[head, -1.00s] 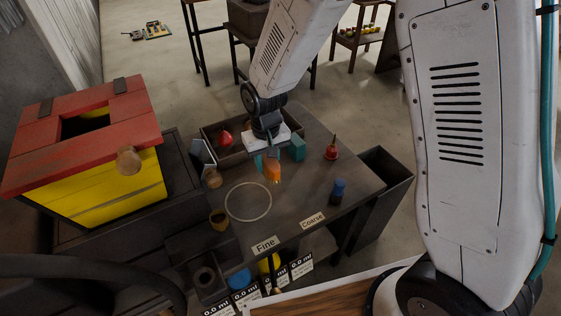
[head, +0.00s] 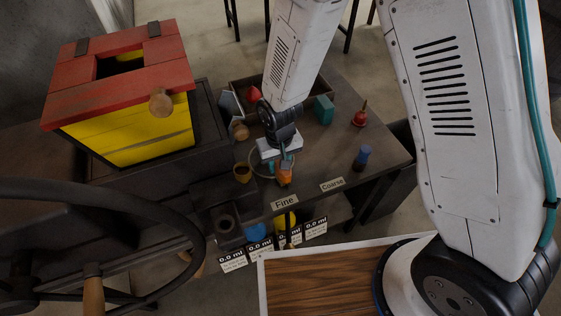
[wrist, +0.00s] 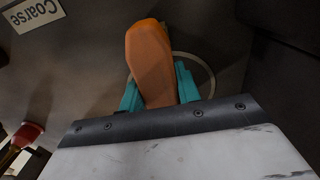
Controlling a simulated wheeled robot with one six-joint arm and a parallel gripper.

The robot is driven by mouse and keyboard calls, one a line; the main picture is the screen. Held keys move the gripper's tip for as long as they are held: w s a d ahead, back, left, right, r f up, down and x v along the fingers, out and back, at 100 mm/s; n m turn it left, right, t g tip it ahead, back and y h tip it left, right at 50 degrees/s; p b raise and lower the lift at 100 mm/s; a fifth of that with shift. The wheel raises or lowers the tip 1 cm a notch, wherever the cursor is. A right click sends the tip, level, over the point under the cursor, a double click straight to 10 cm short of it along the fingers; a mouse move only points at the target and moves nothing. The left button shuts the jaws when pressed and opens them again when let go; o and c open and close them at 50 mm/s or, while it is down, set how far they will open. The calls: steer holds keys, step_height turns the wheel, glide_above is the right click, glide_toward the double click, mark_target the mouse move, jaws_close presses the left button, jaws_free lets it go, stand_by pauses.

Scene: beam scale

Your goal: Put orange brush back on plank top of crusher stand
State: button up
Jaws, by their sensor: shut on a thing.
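The orange brush (head: 284,176) is held by my gripper (head: 281,163) over the dark table, close to the "Fine" label. In the wrist view the orange brush (wrist: 151,62) shows its rounded orange body between the teal fingers of my gripper (wrist: 158,88). Its bristles cannot be made out. A yellow box with a red plank top (head: 166,72) stands at the left on a dark base; I cannot tell for sure that this is the crusher stand. The plank top has a square opening and a round wooden knob at its front.
A dark tray (head: 240,91) holding a red piece stands behind my gripper. A large dark wheel (head: 183,226) fills the lower left.

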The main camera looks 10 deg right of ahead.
steer(key=shift+f, duration=0.15)
steer(key=o, duration=1)
step_height(320, 180, up, 12)
steer(key=shift+r, duration=0.2)
steer(key=s+d+r+m, duration=0.1)
steer(key=s+d+r, duration=0.2)
steer(key=d+r, duration=0.4)
steer(key=s+d+r+m, duration=0.1)
steer(key=s+d+r, duration=0.1)
steer(key=d+r, duration=0.55)
steer(key=s+d+r, duration=0.3)
steer(key=s+r, duration=0.1)
steer(key=s, duration=0.3)
steer(key=s+d+r+m+t, duration=0.1)
steer(key=s+d+r, duration=0.3)
steer(key=s, duration=0.3)
steer(key=shift+d+r, duration=0.15)
steer(key=shift+r, duration=0.25)
